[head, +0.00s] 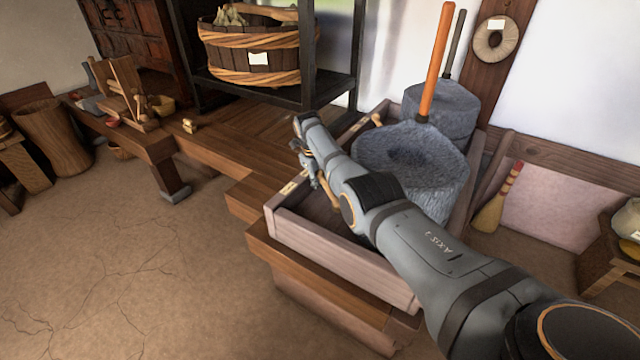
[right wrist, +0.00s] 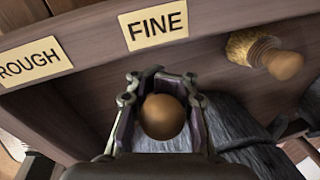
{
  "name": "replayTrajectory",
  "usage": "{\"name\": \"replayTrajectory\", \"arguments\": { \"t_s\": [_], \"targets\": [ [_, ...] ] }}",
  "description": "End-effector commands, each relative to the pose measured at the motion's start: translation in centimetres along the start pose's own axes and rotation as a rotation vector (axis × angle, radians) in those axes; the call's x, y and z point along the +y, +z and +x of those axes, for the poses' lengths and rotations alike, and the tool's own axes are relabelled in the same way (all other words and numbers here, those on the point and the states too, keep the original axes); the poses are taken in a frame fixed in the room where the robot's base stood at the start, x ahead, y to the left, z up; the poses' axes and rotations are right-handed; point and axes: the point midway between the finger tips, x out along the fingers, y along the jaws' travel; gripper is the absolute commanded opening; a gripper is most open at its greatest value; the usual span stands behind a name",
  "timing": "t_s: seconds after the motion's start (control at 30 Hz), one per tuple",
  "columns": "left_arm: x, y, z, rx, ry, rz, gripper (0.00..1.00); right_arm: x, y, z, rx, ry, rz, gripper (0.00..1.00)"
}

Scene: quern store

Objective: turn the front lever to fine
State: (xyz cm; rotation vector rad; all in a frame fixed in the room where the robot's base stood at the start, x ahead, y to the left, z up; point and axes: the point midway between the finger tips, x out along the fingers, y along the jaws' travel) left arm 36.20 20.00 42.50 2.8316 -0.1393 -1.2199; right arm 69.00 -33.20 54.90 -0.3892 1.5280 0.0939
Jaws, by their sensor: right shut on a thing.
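The front lever's round wooden knob (right wrist: 162,116) sits between the two fingers of my right gripper (right wrist: 160,84) in the right wrist view. The gripper is shut on it. The FINE label (right wrist: 155,24) is on the wooden wall just beyond the knob, and the ROUGH label (right wrist: 30,62) is to the left. The knob is nearer FINE. In the head view my right gripper (head: 313,172) reaches into the wooden box; a tan piece of the lever (head: 328,200) shows below it. The lever's lower part is hidden. My left gripper is not in view.
A brush-like piece (right wrist: 265,52) sticks out right of FINE. The floor at left is clear.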

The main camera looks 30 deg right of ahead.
Motion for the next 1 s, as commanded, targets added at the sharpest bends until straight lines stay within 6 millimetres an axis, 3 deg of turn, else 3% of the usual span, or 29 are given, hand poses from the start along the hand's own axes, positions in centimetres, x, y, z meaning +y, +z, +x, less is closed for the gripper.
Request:
{"name": "replayTrajectory", "arguments": {
  "t_s": [0.33,0.37,0.6,0.87,1.0],
  "targets": [
    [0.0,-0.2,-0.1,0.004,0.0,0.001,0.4,-0.4,0.3,-0.7,-0.013,-0.008,0.006,0.0],
    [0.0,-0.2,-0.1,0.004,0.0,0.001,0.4,-0.4,0.3,-0.7,-0.013,-0.008,0.006,0.15],
    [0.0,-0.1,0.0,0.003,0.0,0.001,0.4,-0.3,0.2,-0.5,-0.009,-0.005,0.004,0.44],
    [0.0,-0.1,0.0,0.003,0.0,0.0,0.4,-0.1,0.1,-0.3,-0.005,-0.003,0.002,0.44],
    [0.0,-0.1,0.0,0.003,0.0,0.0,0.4,-0.2,0.2,-1.3,-0.007,-0.004,0.002,0.44]
  ]
}}
